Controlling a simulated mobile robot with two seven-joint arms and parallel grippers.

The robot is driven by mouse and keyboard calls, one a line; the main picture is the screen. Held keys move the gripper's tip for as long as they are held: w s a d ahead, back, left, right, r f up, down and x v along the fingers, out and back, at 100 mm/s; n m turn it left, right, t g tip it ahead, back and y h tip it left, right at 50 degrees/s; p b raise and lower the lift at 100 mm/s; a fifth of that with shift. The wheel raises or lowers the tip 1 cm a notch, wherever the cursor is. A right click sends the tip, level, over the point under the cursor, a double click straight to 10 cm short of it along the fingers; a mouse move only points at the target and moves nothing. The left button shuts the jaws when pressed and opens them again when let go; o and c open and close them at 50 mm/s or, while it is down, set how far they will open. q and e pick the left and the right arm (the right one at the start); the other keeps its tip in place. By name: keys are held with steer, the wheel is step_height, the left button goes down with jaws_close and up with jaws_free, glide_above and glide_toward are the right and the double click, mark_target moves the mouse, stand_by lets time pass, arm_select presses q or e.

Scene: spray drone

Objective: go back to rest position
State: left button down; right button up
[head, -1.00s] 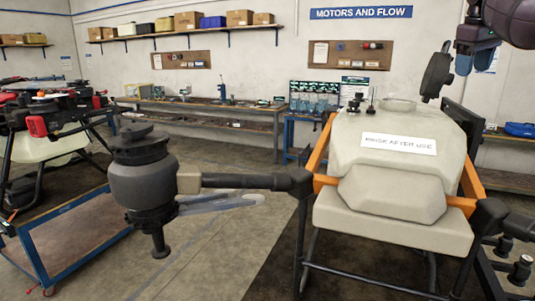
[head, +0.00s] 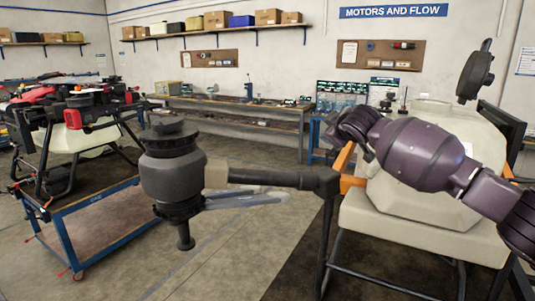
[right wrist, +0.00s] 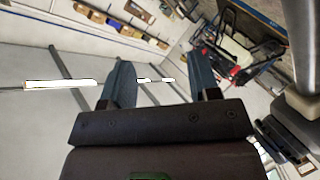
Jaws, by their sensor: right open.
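My right arm reaches in from the right in the head view, its purple links crossing in front of the cream tank (head: 390,200). Its fingers cannot be made out there. In the right wrist view my right gripper (right wrist: 163,78) is open, with two blue-grey fingers apart and nothing between them. My left gripper is not in view. The large drone with the tank stands close. A black motor with a nozzle (head: 172,175) is on its arm at the left.
A workbench (head: 235,110) runs along the back wall under a shelf of boxes (head: 215,22). The floor (head: 215,260) between cart and near drone is clear.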

steer(key=s+a+f+t+y, duration=0.1)
steer(key=s+a+f+y, duration=0.25)
steer(key=s+f, duration=0.45)
steer(key=s+a+f+y, duration=0.2)
steer(key=s+a+f, duration=0.3)
steer(key=f, duration=0.6)
steer(key=s+d+f+m+g+h, duration=0.1)
steer(key=s+d+f+m+h, duration=0.1)
steer(key=s+d+f, duration=0.4)
steer(key=s+d+f+m+g+h+b, duration=0.1)
steer(key=s+d+f+m+h, duration=0.2)
steer(key=s+f, duration=1.2)
steer(key=s+d+f+m+g+h+b, duration=0.1)
steer(key=s+d+f+m+h, duration=0.2)
steer(key=s, duration=1.4)
steer(key=d+f+m, duration=0.2)
steer(key=d+f, duration=0.3)
steer(key=f, duration=0.2)
steer(key=shift+s+d+f+m, duration=0.25)
steer(key=shift+d+f+m, duration=0.05)
steer(key=shift+d, duration=0.1)
steer(key=shift+c, duration=1.3)
steer(key=shift+d, duration=0.1)
